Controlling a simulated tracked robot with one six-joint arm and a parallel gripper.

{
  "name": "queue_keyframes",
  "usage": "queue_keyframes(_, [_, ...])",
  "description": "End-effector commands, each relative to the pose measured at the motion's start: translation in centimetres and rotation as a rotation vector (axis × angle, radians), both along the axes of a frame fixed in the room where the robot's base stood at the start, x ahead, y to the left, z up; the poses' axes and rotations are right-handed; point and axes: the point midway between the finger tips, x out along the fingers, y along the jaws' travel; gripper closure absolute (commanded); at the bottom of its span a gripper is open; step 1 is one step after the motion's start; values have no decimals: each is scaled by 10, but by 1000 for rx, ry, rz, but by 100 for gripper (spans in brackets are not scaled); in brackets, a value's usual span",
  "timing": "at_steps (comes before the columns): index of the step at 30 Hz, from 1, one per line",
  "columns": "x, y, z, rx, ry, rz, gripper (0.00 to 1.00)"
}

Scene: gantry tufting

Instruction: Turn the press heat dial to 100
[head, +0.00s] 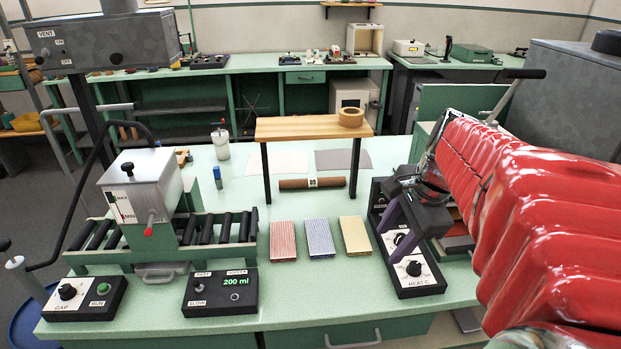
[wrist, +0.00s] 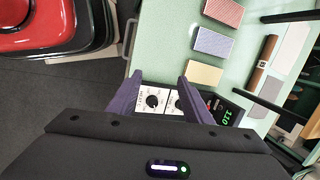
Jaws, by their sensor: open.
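The press control box (head: 418,282) stands at the right of the bench, black with white dial plates. Its front black dial (head: 413,268), labelled HEAT C, also shows in the wrist view (wrist: 152,101). A second dial (head: 400,240) sits behind it and also shows in the wrist view (wrist: 178,104). My gripper (head: 391,245) has two purple fingers spread apart over the box, empty. In the wrist view, both dials lie between the fingers (wrist: 160,86). Contact with the dial cannot be told. The heat dial's exact setting is too small to read.
A green number display (wrist: 227,115) sits farther along the box, partly hidden. Yellow (head: 354,234), blue (head: 319,236) and red (head: 283,240) samples lie left of it. A wooden shelf (head: 300,127) stands behind. The roller machine (head: 150,215) is at the left.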

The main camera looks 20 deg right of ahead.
Motion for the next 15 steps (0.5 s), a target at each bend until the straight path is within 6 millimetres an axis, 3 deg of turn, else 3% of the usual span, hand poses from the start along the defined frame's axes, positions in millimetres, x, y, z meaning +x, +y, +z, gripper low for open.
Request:
queue_keyframes(1, [-2, -17, -2, 35, 9, -89, 54])
queue_keyframes(9, [-17, -94, -8, 242, 43, -560, 54])
queue_keyframes(15, [-31, -133, -13, 350, 57, -794, 54])
